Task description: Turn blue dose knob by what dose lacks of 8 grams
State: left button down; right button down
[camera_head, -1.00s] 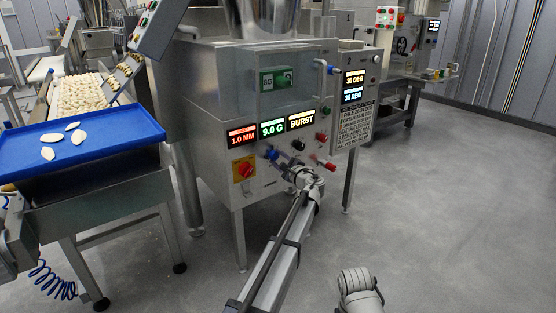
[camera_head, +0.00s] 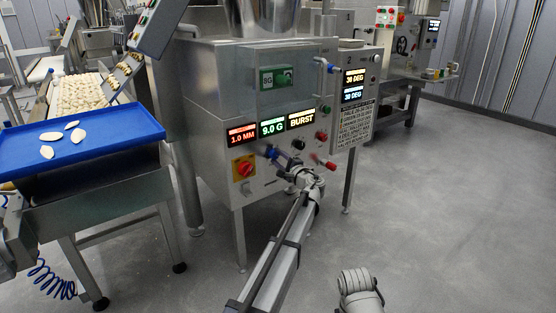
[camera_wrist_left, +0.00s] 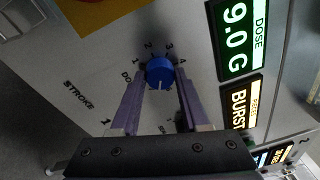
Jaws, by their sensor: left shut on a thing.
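The blue dose knob (camera_wrist_left: 159,72) sits on the machine's steel front panel, with a ring of small numbers around it. My left gripper (camera_wrist_left: 158,82) is shut on the knob, one finger on each side. In the head view the left gripper (camera_head: 279,157) is at the panel and largely covers the knob. The green dose display (camera_head: 272,129) reads 9.0 G, and it also shows in the left wrist view (camera_wrist_left: 236,38). My right arm shows only as a short piece at the bottom; its gripper is not visible.
A red display (camera_head: 241,134) reads 1.0 MM and a display (camera_head: 301,120) reads BURST. A red switch on a yellow plate (camera_head: 244,169), a black knob (camera_head: 299,144) and red knobs are close by. A blue tray (camera_head: 100,158) with several pasta pieces stands left. Floor at right is clear.

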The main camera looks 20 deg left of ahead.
pick_arm(q)
jog(key=n, duration=0.5)
jog(key=shift+n+b, duration=0.3)
jog(key=shift+b, duration=0.05)
jog(key=shift+y, duration=0.4)
jog(key=shift+c, duration=2)
grip_release()
jog(key=shift+d, duration=0.1)
jog(key=v, duration=0.7)
jog(key=shift+s+d+b, duration=0.2)
jog(key=shift+s+b, duration=0.05)
jog(key=shift+b, duration=0.05)
jog(key=shift+f, duration=0.1)
